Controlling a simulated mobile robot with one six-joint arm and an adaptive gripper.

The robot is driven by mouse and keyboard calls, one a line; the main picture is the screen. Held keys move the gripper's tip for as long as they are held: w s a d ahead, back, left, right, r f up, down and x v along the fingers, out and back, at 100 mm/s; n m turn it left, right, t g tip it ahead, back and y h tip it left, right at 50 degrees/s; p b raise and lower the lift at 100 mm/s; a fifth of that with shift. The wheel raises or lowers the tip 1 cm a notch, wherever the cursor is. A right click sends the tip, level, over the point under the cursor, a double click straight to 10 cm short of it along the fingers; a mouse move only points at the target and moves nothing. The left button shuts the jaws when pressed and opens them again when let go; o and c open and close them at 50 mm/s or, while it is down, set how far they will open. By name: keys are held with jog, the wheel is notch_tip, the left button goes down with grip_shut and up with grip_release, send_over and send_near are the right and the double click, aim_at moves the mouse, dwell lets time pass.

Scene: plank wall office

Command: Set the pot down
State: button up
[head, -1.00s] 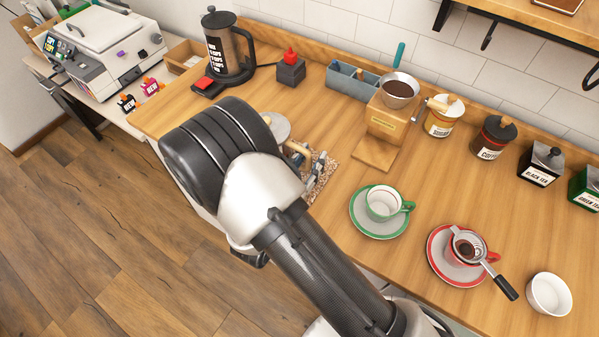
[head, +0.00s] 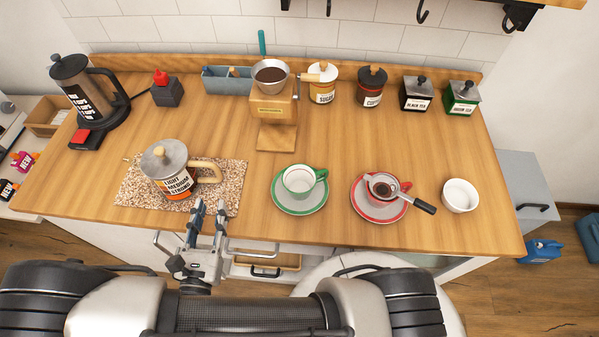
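The pot (head: 172,181), with a grey lid, a wooden handle and a label reading light, medium, strong, stands upright on a speckled cork mat (head: 130,192) at the counter's left front. Its handle (head: 207,173) points right. My gripper (head: 210,205) is at the mat's front edge in the picture, just below the handle. Its two fingers are apart with nothing between them. A gap shows between the fingertips and the handle, and the pot is not held.
A wooden grinder (head: 275,106) stands behind and right of the mat. A green-rimmed cup on a saucer (head: 299,207), a red cup with strainer (head: 381,189) and a white bowl (head: 460,195) are to the right. A black press (head: 82,90) stands back left.

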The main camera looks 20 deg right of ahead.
jog(key=s+d+r+m+g+h, duration=0.1)
jog(key=d+r+m+g+h, duration=0.2)
jog(key=d+r+m+g, duration=0.55)
jog(key=d+r+m+g+h, duration=0.3)
jog(key=d+m+g, duration=0.3)
jog(key=d, duration=0.5)
jog(key=s+d+r+m+t+y, duration=0.1)
jog(key=s+r+m+y, duration=0.3)
jog(key=m, duration=0.4)
jog(key=s+d+r+m+t+y, duration=0.1)
jog(key=s+d+r+m+y, duration=0.2)
jog(key=s+r+m+y, duration=0.2)
jog(key=r+m+y, duration=0.1)
jog(key=m+y, duration=0.2)
jog(key=m, duration=0.1)
jog(key=shift+s+r, duration=0.3)
jog(key=shift+d+m, duration=0.15)
jog(key=shift+m, duration=0.2)
